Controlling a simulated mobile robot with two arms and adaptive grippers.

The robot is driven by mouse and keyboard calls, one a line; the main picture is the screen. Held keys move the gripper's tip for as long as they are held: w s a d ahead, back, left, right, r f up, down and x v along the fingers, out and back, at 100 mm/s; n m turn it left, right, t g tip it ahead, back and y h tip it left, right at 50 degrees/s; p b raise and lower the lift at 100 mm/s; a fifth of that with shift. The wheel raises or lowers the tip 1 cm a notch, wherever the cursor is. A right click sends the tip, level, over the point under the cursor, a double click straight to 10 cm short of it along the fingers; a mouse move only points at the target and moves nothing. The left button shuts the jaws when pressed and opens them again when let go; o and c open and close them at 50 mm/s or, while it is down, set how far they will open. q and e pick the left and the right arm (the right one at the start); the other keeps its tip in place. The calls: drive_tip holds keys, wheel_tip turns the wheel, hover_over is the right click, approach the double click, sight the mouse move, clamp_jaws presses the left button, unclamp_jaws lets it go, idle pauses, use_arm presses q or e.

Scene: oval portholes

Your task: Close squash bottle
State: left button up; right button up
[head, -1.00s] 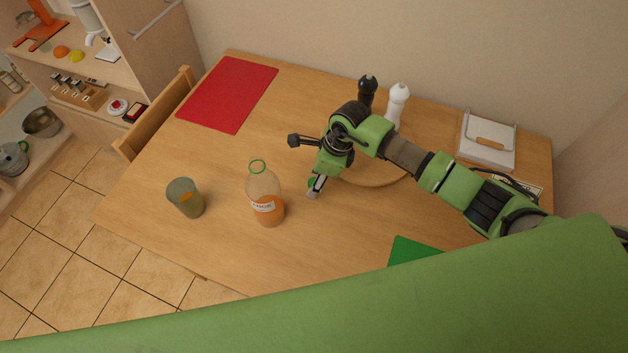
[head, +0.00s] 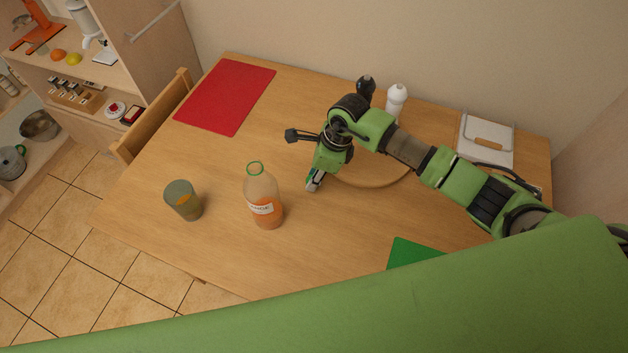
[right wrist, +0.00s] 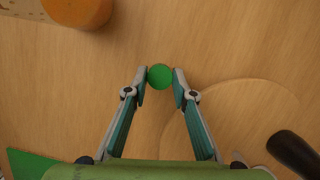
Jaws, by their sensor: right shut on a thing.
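The squash bottle (head: 263,199) stands upright on the table, clear with orange liquid, a white label and a green ring at its open neck. Its lower part also shows at the top left of the right wrist view (right wrist: 78,10). My right gripper (right wrist: 160,76) is shut on a round green cap (right wrist: 160,76), held between its two fingertips. In the head view my right gripper (head: 312,184) is just right of the bottle and apart from it, and the cap is mostly hidden there. My left gripper is not in view.
A round wooden board (head: 378,178) lies behind my right gripper. Dark and white shakers (head: 397,99) stand at the back. A red mat (head: 228,95) and a green mat (head: 413,254) lie on the table.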

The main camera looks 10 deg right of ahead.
wheel_tip(320, 180, up, 8)
drive_tip(key=shift+b, duration=0.8)
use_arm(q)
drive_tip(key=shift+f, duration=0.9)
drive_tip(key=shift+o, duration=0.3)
